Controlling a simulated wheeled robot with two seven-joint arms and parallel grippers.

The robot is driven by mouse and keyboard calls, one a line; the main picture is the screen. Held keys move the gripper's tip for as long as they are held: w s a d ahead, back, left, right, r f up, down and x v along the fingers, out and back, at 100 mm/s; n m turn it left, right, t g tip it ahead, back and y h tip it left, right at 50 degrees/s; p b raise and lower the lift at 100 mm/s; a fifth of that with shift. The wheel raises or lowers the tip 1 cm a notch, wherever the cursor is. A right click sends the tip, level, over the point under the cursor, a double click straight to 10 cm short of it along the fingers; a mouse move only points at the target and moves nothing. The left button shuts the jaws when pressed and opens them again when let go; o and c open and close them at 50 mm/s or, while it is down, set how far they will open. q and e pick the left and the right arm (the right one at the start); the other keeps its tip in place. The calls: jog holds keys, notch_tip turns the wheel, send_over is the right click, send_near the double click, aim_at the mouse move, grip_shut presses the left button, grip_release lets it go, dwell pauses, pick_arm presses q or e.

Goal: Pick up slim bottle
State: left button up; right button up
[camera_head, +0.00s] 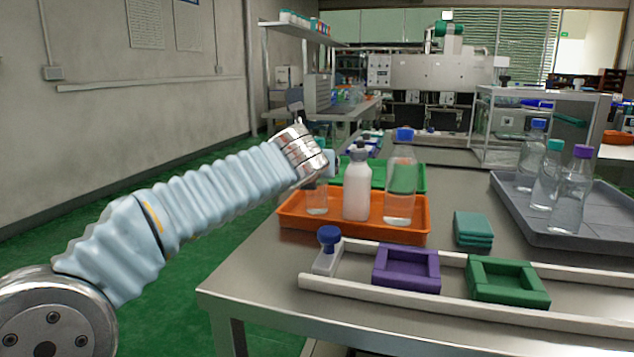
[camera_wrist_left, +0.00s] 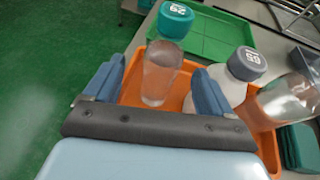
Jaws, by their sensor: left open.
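A slim clear bottle (camera_head: 317,198) with a teal cap stands upright at the left end of the orange tray (camera_head: 410,232). My left gripper (camera_head: 331,162) is at its upper part in the head view and hides some of it. In the left wrist view the slim bottle (camera_wrist_left: 160,75) shows between the two blue fingers of my open left gripper (camera_wrist_left: 157,88), with a gap on each side. I cannot tell how deep it sits between them. My right gripper is not in view.
A white bottle (camera_head: 356,188) with a grey cap stands close by, right of the fingers. A clear blue-capped bottle (camera_head: 400,185) is farther right. A green tray (camera_head: 413,176) lies behind. A white rail frame (camera_head: 560,318) with purple and green holders is in front.

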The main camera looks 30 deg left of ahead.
pick_arm(q)
jog(key=x, duration=0.5)
jog(key=shift+w+d+f, duration=0.15)
jog(key=shift+w, duration=0.05)
jog(key=c, duration=1.3)
jog(key=shift+o, duration=0.2)
